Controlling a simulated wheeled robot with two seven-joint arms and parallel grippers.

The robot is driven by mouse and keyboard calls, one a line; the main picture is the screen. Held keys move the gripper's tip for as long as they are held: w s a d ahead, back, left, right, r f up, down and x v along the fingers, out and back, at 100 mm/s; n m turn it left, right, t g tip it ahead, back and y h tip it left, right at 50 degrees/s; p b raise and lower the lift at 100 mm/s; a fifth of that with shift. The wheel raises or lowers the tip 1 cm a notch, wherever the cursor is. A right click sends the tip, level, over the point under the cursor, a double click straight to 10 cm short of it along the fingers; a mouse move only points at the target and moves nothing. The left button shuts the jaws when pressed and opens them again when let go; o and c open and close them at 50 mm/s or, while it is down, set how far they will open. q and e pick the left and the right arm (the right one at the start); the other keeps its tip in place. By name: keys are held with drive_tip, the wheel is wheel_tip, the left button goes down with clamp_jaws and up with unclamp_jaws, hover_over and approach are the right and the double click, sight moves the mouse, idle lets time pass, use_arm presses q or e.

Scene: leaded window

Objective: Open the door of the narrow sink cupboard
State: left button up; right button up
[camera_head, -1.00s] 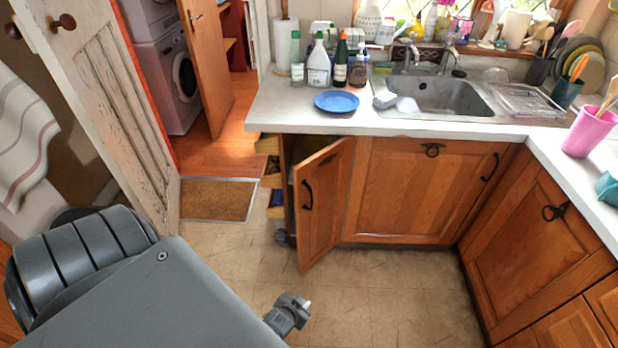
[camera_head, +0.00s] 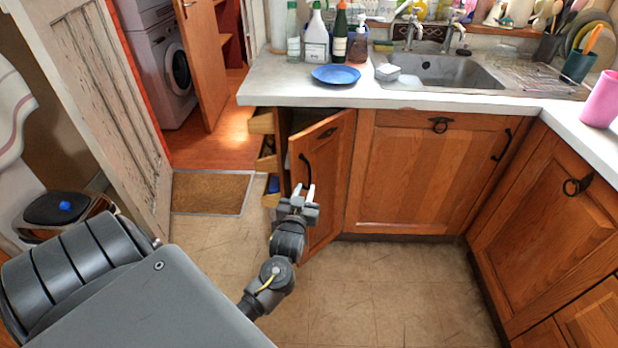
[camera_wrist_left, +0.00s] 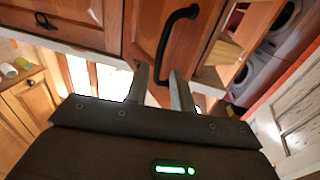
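The narrow sink cupboard door (camera_head: 328,165) is brown wood and stands partly open, swung out from the counter. Its black curved handle (camera_head: 304,170) is on the door's left side; the handle also shows in the left wrist view (camera_wrist_left: 165,45). My left gripper (camera_head: 304,190) is in front of the door, just below the handle. Its two pale fingers are apart with nothing seen between them, and the handle lies just beyond the tips in the left wrist view (camera_wrist_left: 158,75). Whether a finger touches the handle, I cannot tell. My right gripper is not in view.
Open drawers (camera_head: 264,145) show left of the door. A wider cupboard door (camera_head: 420,175) is shut on the right. The counter (camera_head: 300,97) above holds a blue plate (camera_head: 336,74) and bottles. A brown doormat (camera_head: 212,191) lies left on the floor, and floor in front is clear.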

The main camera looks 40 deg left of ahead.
sight(309, 178)
use_arm(q)
drive_tip(key=x, duration=0.6)
drive_tip(key=shift+w+a, duration=0.15)
drive_tip(key=shift+w, duration=0.2)
clamp_jaws()
drive_tip(key=shift+a, duration=0.1)
